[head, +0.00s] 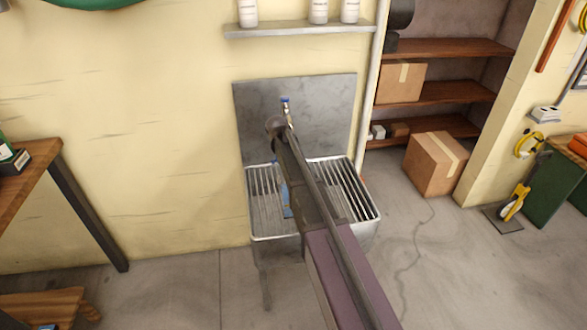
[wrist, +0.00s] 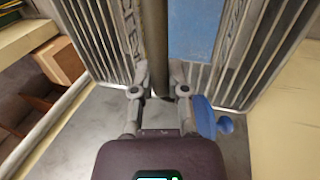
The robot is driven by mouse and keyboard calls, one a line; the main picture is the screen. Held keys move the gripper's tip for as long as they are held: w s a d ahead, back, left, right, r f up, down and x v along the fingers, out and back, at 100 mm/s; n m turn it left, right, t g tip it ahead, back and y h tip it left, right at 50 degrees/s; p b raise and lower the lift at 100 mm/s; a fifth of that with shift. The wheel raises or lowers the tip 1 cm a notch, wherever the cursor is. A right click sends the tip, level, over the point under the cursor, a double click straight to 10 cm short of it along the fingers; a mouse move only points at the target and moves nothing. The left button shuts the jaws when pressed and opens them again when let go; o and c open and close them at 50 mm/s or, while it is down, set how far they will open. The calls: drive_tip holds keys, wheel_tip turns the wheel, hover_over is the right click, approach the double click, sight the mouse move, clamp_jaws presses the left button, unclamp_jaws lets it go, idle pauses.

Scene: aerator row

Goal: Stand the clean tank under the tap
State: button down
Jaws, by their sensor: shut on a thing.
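The tap (head: 286,104) has a blue handle and sits on the grey back panel above the sink. The tank (head: 287,205) shows as a narrow blue patch at the sink grate, mostly hidden by my arm. In the wrist view a flat blue face of the tank (wrist: 198,30) shows beside a dark bar. My gripper (wrist: 159,92) is shut on that dark bar, which I take as the tank's handle. Its fingers are hidden in the head view. A blue part, probably the tap's handle, is close to the right finger. I cannot tell whether the tank touches the grate.
The sink's slatted grate (head: 345,183) extends on both sides of my arm. A shelf with white bottles (head: 300,29) is above. A pipe (head: 371,90) runs up the wall at right. A cardboard box (head: 436,163) stands on the floor, right; a wooden bench (head: 35,160) is left.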

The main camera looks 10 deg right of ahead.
drive_tip(key=shift+f, duration=0.15)
drive_tip(key=c, duration=0.6)
unclamp_jaws()
drive_tip(key=shift+o, duration=0.2)
wheel_tip(320, 180, up, 8)
drive_tip(key=p, duration=0.7)
drive_tip(key=shift+d+f, duration=0.1)
drive_tip(key=shift+f, duration=0.1)
drive_tip(key=s+d+r+p, duration=0.2)
drive_tip(key=s+r+p, duration=0.1)
drive_tip(key=s, duration=0.9)
drive_tip(key=s+d+r+p, duration=0.1)
drive_tip(key=s+r+p, duration=0.3)
drive_tip(key=s, duration=0.8)
drive_tip(key=shift+s+d+p, duration=0.25)
drive_tip(key=shift+d+p, duration=0.05)
drive_tip(key=shift+d, duration=0.05)
